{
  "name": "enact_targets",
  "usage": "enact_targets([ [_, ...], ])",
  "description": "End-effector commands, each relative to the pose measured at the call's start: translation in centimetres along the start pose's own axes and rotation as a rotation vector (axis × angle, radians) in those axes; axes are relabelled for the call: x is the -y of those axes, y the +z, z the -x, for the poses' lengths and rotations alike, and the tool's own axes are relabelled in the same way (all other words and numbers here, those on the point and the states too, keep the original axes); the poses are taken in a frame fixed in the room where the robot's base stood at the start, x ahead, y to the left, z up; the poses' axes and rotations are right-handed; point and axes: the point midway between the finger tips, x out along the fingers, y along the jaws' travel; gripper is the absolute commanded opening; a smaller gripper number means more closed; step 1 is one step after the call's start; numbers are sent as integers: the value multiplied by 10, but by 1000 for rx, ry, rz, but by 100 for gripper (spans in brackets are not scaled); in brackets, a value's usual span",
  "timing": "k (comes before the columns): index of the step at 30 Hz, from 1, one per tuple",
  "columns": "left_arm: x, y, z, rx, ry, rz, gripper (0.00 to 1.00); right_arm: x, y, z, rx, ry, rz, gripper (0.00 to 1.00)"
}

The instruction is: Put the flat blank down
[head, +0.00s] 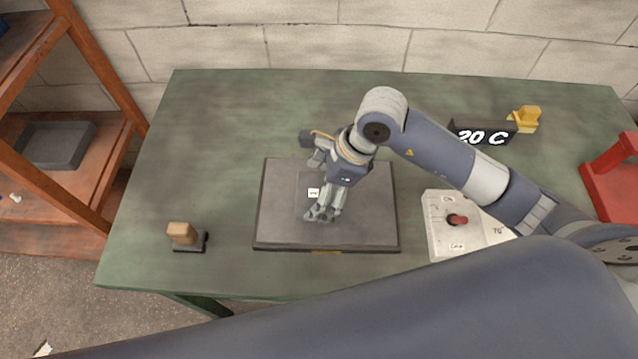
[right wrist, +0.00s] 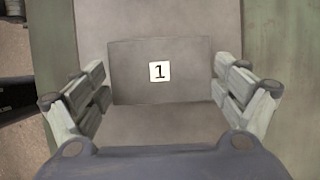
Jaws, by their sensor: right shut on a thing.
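The flat blank (right wrist: 132,86) is a thin grey rectangular plate with a white label marked 1. In the right wrist view it lies between the two fingers of my right gripper (right wrist: 162,88), which touch its left and right edges. In the head view my right gripper (head: 320,190) points down over a dark grey slab (head: 275,228) on the green bench. The blank (head: 309,184) shows there partly behind the fingers, above or on the slab. I cannot tell whether it touches the slab. My left gripper is not in view.
The green bench (head: 215,120) is clear at the back left. A wooden-handled tool (head: 182,236) stands left of the slab. A white panel with a red knob (head: 440,240), a black 20 C display (head: 470,132), a yellow object (head: 525,119) and a red stand (head: 612,180) are on the right.

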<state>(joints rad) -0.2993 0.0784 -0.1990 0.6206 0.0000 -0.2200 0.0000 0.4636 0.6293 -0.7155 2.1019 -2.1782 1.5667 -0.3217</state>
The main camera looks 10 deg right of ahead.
Motion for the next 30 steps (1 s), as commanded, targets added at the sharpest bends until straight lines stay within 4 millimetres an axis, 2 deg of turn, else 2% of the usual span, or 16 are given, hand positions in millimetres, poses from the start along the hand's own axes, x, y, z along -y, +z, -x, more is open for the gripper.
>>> enact_targets([
  [13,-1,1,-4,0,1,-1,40,0,-3,-8,2,-1,2,48],
  [14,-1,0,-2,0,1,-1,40,0,-2,-6,1,-1,1,98],
  [15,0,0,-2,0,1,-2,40,0,-2,-6,1,0,1,100],
  [26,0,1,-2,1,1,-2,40,0,-2,-6,1,-1,1,100],
  [30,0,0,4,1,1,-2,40,0,0,-1,1,0,1,100],
])
